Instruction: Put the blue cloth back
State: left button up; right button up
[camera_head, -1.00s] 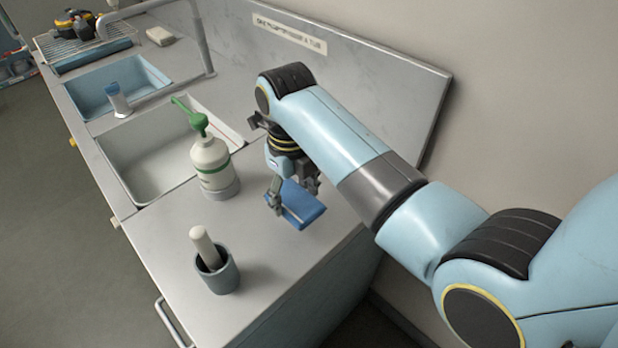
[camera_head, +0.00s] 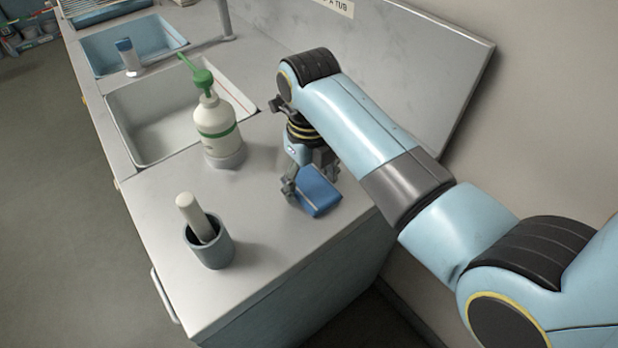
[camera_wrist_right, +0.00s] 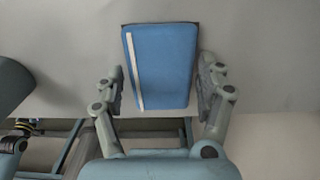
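The blue cloth (camera_head: 320,191) is a folded pad with a pale stripe near one edge. It lies on the grey counter near its right edge, below my right gripper (camera_head: 308,188). In the right wrist view the cloth (camera_wrist_right: 165,65) shows whole, with a dark shadow along its edges. My right gripper (camera_wrist_right: 160,92) is open, one finger on each side of the cloth. Narrow gaps show between the fingers and the cloth's sides. My left gripper is in neither view.
A white pump bottle (camera_head: 217,128) with a green top stands by the white sink (camera_head: 150,150). A grey mortar (camera_head: 209,250) with a pestle is nearer the counter's front. A blue basin (camera_head: 100,55) is farther back. A slanted backboard (camera_head: 440,70) rises behind my right arm.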

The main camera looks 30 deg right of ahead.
aim_at(310, 183)
jog(key=shift+o, duration=0.8)
jog(key=shift+r, duration=0.3)
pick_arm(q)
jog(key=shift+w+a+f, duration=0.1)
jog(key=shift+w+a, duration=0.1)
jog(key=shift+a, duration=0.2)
pick_arm(e)
notch_tip(310, 183, up, 12)
jog(key=shift+f, duration=0.2)
jog(key=shift+d, duration=0.1)
